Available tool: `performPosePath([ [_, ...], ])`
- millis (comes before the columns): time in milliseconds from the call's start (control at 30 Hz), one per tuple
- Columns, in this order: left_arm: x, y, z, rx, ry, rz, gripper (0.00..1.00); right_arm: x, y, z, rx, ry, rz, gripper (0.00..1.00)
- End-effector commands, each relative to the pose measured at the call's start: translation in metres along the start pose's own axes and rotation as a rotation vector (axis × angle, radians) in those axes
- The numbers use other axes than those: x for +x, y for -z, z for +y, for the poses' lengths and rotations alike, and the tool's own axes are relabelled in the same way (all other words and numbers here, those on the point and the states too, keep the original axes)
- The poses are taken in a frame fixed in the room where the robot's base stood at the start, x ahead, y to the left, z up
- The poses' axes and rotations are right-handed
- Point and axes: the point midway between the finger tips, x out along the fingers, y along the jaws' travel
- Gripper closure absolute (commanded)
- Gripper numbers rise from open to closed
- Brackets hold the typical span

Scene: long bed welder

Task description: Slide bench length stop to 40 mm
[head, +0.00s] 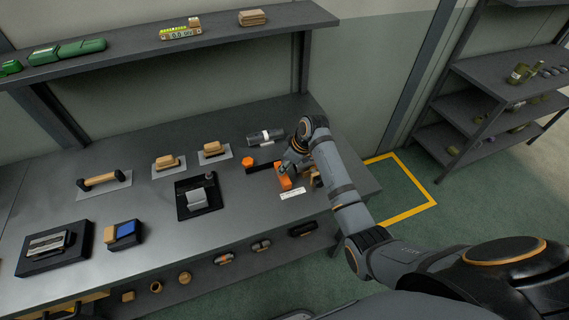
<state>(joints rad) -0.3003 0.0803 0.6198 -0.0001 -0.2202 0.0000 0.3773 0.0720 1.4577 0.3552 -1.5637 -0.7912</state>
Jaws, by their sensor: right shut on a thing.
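The bench length stop is at the right end of the grey bench (130,220). It shows a dark rail (263,167) with an orange end piece (247,162) at its left and an orange block (284,182) further right. My right gripper (288,172) reaches down at this orange block and is shut on it. The fingers are small here and partly hide the block and the rail's right part. A white label (292,193) lies just in front; its print is too small to read. My left gripper is not in view.
To the left are a black fixture with a grey block (197,198) and several handled trowels (213,152). A shelf (170,37) runs above the bench. Bare bench top lies left of the label.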

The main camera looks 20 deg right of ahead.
Motion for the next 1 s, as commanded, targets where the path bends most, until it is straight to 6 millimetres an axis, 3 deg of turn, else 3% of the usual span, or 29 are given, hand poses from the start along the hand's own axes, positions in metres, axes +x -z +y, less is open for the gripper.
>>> performPosePath([
  [33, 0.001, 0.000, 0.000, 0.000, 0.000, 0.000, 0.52, 0.000, 0.000, 0.001, 0.000, -0.002, 0.001, 1.00],
  [67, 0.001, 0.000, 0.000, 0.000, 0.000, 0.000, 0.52, 0.000, 0.000, 0.001, 0.000, -0.002, 0.001, 0.71],
  [233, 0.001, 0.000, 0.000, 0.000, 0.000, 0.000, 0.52, 0.000, 0.000, 0.001, 0.000, -0.002, 0.001, 0.50],
  [600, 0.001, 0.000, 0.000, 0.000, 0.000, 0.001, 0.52, -0.008, 0.000, 0.001, 0.000, -0.002, 0.002, 0.50],
  [1000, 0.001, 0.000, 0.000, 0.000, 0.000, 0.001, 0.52, -0.097, 0.000, 0.002, -0.001, -0.006, 0.001, 0.50],
])
